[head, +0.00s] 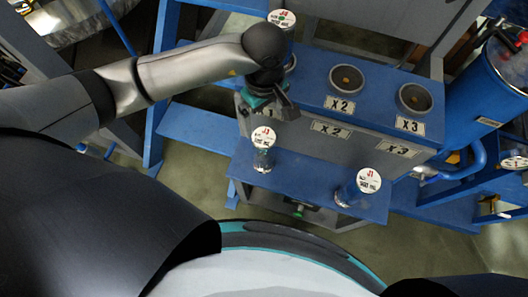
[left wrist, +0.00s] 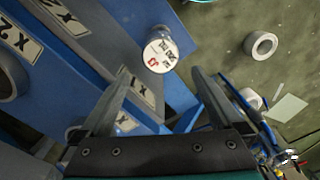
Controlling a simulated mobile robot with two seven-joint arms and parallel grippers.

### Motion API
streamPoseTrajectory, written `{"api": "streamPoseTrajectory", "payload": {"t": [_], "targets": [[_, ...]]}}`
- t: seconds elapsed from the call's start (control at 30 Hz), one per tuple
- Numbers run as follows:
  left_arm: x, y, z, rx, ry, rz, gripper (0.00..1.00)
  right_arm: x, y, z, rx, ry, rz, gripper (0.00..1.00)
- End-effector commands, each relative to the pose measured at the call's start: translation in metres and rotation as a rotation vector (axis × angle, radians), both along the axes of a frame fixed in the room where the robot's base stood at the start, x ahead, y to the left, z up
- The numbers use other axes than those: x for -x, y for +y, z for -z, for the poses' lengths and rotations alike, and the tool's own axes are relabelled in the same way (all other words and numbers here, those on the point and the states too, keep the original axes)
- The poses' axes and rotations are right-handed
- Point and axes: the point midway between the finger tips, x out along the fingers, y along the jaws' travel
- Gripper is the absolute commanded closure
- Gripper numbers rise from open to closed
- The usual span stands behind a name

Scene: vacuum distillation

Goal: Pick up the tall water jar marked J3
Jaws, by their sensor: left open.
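The water jar J3 (head: 263,155), clear with a white round lid label and red lettering, stands upright on the blue lower shelf (head: 310,178), at its left end. My left gripper (head: 278,103) is above and behind it, near the X1 position, apart from the jar. In the left wrist view the J3 jar (left wrist: 160,52) shows beyond and between the spread fingers of my open, empty left gripper (left wrist: 160,82). My right gripper is not in view.
Jar J1 (head: 369,182) stands at the shelf's right end. Jar J4 (head: 282,19) is at the back, partly behind my arm. The raised blue bench (head: 315,75) has round wells X2 (head: 346,78) and X3 (head: 415,97). The shelf between J3 and J1 is clear.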

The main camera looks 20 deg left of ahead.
Motion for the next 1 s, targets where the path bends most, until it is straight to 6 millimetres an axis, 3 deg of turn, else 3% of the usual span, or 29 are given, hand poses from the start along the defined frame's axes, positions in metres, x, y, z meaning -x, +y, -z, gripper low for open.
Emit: {"api": "streamPoseTrajectory", "payload": {"t": [0.2,0.4,0.67,1.0], "targets": [[0.003,0.000,0.048,-0.001,0.009,-0.001,0.00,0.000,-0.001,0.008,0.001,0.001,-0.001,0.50],[0.002,-0.001,0.083,0.003,0.006,-0.002,0.00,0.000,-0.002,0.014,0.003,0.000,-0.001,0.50],[0.002,-0.001,0.101,0.004,0.005,-0.002,0.00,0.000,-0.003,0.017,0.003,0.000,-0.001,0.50],[0.001,0.001,0.144,0.004,0.004,-0.002,0.00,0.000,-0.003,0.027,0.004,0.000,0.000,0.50]]}}
